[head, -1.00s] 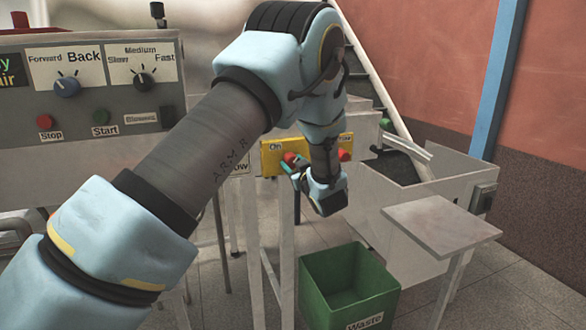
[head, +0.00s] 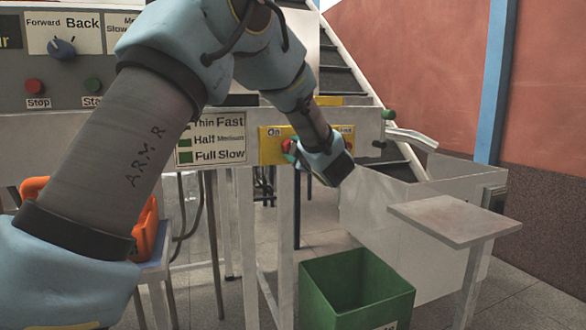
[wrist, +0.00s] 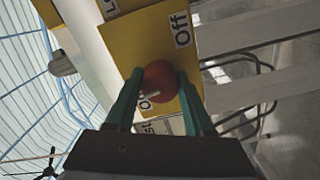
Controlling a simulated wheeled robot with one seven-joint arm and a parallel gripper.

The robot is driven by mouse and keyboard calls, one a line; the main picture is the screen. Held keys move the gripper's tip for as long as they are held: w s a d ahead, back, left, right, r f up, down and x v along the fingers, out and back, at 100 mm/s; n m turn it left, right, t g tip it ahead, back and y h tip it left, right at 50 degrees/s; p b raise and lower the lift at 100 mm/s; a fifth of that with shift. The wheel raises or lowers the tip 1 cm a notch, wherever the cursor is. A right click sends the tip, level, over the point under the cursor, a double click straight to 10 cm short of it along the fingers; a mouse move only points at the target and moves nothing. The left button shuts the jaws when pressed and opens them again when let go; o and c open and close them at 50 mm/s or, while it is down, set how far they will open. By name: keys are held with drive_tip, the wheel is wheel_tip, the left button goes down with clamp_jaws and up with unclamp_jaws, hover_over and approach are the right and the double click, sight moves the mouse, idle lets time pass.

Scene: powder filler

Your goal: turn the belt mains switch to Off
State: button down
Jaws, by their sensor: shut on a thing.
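The belt mains switch is a red round knob (wrist: 161,82) on a yellow panel (head: 269,155), on the front of the white machine frame. In the wrist view the knob sits between the two green fingers of my gripper (wrist: 158,95), which is shut on it. A pale pointer mark shows on the knob's lower left, towards a partly covered label. The "Off" label (wrist: 181,27) is at the panel's upper right in the wrist view. In the head view the knob shows as a bit of red beside my gripper (head: 289,150), and the "On" label (head: 274,132) is above it.
A green waste bin (head: 355,290) stands on the floor below the panel. A white side table (head: 455,220) is at the right. A control panel with a blue knob (head: 61,47) is at the upper left. An orange object (head: 147,230) lies behind my arm.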

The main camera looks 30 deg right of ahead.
drive_tip(key=n+b, duration=0.1)
drive_tip(key=b, duration=0.1)
drive_tip(key=n+b, duration=0.2)
drive_tip(key=b, duration=0.1)
drive_tip(key=shift+f+n, duration=0.3)
drive_tip(key=shift+f, duration=0.05)
drive_tip(key=n+b, duration=0.1)
drive_tip(key=b, duration=0.1)
drive_tip(key=n+b, duration=0.2)
drive_tip(key=shift+r, duration=0.3)
drive_tip(key=shift+c, duration=1.5)
unclamp_jaws()
drive_tip(key=shift+r, duration=0.1)
drive_tip(key=s+a, duration=0.1)
drive_tip(key=s, duration=0.9)
drive_tip(key=shift+s+a, duration=0.15)
drive_tip(key=shift+s, duration=0.25)
